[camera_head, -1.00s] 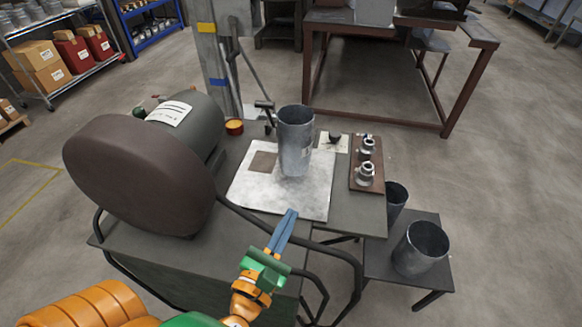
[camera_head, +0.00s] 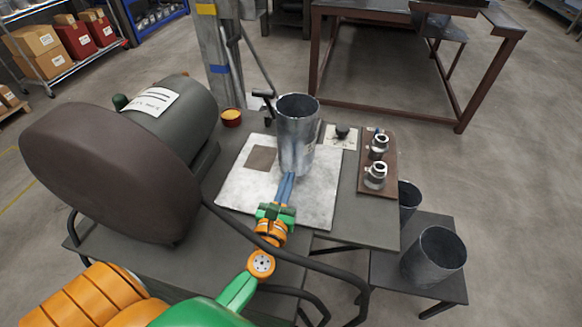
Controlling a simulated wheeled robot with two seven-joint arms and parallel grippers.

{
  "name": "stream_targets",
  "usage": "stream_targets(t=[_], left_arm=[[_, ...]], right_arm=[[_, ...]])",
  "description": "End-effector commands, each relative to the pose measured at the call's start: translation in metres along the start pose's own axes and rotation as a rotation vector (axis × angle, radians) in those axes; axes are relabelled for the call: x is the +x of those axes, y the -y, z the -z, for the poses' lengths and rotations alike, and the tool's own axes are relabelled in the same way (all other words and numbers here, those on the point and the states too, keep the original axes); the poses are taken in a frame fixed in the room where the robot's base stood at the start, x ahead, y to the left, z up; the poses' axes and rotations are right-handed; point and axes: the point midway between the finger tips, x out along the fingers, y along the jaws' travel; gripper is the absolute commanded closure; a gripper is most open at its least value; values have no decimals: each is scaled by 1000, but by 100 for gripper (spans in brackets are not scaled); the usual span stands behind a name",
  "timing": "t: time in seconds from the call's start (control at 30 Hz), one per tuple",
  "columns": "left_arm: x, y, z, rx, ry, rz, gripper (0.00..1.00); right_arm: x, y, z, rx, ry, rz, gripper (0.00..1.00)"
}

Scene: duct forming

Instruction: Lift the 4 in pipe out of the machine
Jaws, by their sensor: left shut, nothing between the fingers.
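A grey metal pipe (camera_head: 297,130) stands upright on the pale metal plate (camera_head: 240,192) of the machine (camera_head: 110,165). Two more open-topped pipes are at the lower right: a larger one (camera_head: 434,257) on a low stand and a smaller one (camera_head: 408,200) beside the table edge. Sizes cannot be read, so I cannot tell by marking which is the 4 in pipe. My left gripper (camera_head: 286,182) is shut and empty, its blue fingers pointing at the foot of the upright pipe. I cannot tell whether they touch it. My right gripper is not in view.
A brown board (camera_head: 377,185) with two metal fittings lies right of the plate. An orange-rimmed cup (camera_head: 231,117) sits behind the plate. A dark curved tube rail (camera_head: 330,265) runs along the front. A brown steel table (camera_head: 400,110) stands behind, with clear floor between.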

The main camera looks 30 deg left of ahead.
Motion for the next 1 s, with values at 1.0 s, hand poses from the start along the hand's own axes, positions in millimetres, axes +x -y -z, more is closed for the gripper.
stream_targets(t=[1.0], left_arm=[[50,0,0,2,0,1,100]], right_arm=[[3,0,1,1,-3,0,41]])
